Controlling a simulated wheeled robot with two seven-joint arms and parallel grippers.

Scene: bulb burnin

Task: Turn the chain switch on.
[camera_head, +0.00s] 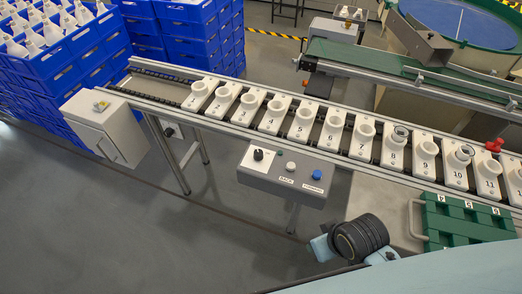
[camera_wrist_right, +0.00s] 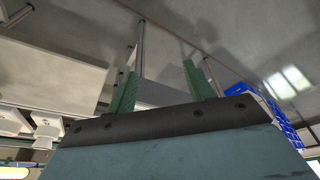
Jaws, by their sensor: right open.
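A grey control panel (camera_head: 284,178) stands in front of the chain conveyor. It carries a black rotary knob (camera_head: 258,155), a white button (camera_head: 290,166) and a blue button (camera_head: 317,174). The small lettering by the knob is too small to read, so I cannot tell whether it is the chain switch or how it is set. A grey cabinet (camera_head: 108,128) at the conveyor's left end has a small yellow-and-grey fitting (camera_head: 101,106) on top. My right gripper (camera_wrist_right: 160,68) has its green fingers apart with nothing between them. My left gripper is out of view.
Numbered white lamp holders (camera_head: 305,118) line the conveyor, a few with glass bulbs. A green tray (camera_head: 468,222) sits at the right, close to my arm. Blue crates (camera_head: 65,60) are stacked at back left. Open floor (camera_head: 130,220) lies at front left.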

